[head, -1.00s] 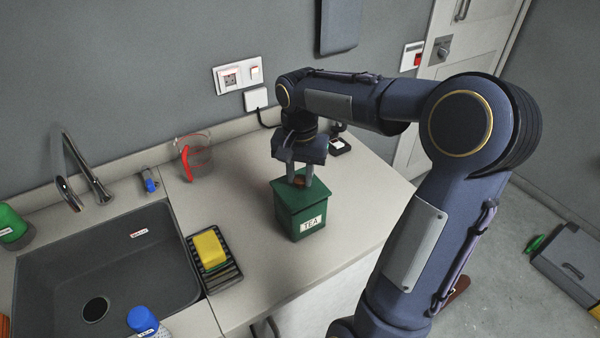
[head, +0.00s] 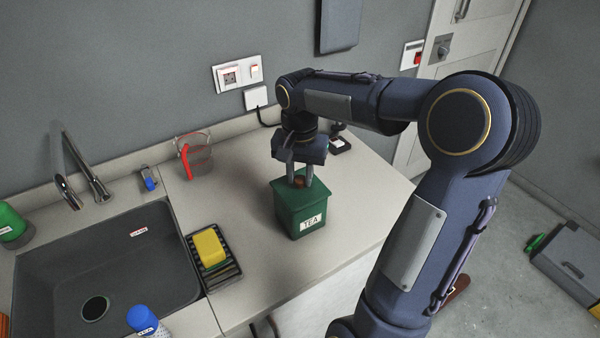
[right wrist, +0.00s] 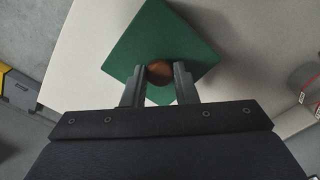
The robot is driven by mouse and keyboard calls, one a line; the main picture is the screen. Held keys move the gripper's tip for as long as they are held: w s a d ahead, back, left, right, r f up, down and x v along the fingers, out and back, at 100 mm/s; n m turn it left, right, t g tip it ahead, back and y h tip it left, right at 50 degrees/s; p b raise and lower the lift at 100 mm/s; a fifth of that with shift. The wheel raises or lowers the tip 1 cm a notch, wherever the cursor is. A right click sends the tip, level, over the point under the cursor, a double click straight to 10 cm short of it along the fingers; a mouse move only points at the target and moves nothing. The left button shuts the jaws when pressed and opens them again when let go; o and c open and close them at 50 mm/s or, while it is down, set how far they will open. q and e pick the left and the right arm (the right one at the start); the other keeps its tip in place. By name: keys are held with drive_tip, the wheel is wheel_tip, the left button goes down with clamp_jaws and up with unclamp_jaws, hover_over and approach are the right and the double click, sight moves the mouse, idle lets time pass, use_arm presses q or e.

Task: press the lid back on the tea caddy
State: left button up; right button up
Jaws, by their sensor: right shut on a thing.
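The green tea caddy (head: 303,221) with a white TEA label stands upright on the worktop. Its green lid (head: 287,195) sits on top, and no gap between lid and caddy can be made out. My right gripper (head: 301,182) points down over the lid, shut on the brown knob (right wrist: 160,72) at the lid's middle. In the right wrist view the two fingers stand on either side of the knob, with the square lid (right wrist: 155,35) below. My left gripper is not in view.
The worktop (head: 235,195) around the caddy is mostly clear. A measuring jug (head: 197,158) stands behind left. A yellow sponge (head: 209,247) lies on a dark rack beside the sink (head: 110,260). A small dark item (head: 340,145) lies behind the gripper.

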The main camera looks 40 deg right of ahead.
drive_tip(key=shift+f, duration=0.15)
idle(0.6)
drive_tip(key=o, duration=1.6)
drive_tip(key=shift+c, duration=0.2)
drive_tip(key=shift+r+p, duration=3.05)
drive_tip(key=shift+r, duration=0.5)
clamp_jaws()
